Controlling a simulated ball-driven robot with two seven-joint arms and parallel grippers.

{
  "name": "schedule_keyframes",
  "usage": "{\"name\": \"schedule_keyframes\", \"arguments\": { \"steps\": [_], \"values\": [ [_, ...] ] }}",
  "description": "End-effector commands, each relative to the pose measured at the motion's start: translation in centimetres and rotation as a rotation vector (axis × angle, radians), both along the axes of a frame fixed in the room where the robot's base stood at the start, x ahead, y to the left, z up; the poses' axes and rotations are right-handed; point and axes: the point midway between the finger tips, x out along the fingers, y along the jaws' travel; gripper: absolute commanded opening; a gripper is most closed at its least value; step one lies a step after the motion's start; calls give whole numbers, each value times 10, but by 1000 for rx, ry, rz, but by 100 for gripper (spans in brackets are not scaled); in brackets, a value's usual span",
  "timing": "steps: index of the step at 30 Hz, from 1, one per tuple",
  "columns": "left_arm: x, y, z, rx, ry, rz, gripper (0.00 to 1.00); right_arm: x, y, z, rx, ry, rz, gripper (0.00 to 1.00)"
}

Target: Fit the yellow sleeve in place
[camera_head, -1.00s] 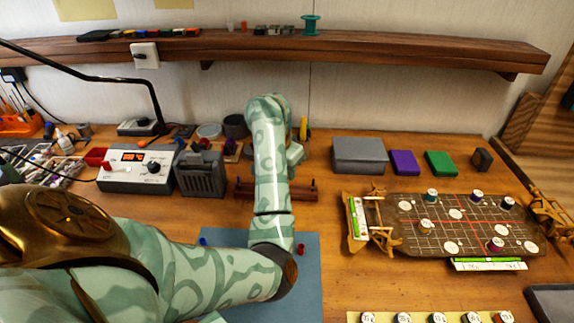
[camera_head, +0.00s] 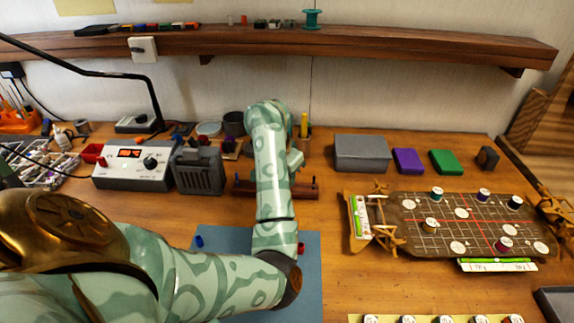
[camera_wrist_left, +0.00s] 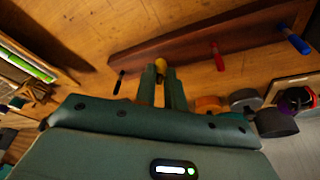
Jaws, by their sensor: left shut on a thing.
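The yellow sleeve (camera_wrist_left: 160,68) shows at the fingertips of my left gripper (camera_wrist_left: 161,82) in the left wrist view. The gripper is shut on it, in front of a dark wooden bar (camera_wrist_left: 190,37). A black peg (camera_wrist_left: 119,80), a red peg (camera_wrist_left: 216,55) and a blue peg (camera_wrist_left: 293,40) stand out from the bar. The sleeve appears between the black and red pegs; I cannot tell whether it touches the bar. In the head view my left forearm hides the fingers and the middle of the bar (camera_head: 303,191). My right gripper is out of view.
A blue mat (camera_head: 225,240) lies under my arm, with a blue piece (camera_head: 198,241) and a red piece (camera_head: 301,248) on it. A gridded board (camera_head: 470,225) carrying small spools lies right. A grey power unit (camera_head: 130,168) stands left. Boxes (camera_head: 362,153) stand behind.

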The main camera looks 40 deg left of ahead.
Motion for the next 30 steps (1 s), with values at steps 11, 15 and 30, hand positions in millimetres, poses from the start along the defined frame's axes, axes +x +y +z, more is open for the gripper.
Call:
{"name": "schedule_keyframes", "arguments": {
  "steps": [11,15,30],
  "values": [
    [0,0,-4,0,0,-1,0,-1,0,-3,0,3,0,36],
    [0,0,-4,0,0,0,36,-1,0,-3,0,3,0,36],
    [0,0,-4,0,0,0,55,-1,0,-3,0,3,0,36]
  ]
}}
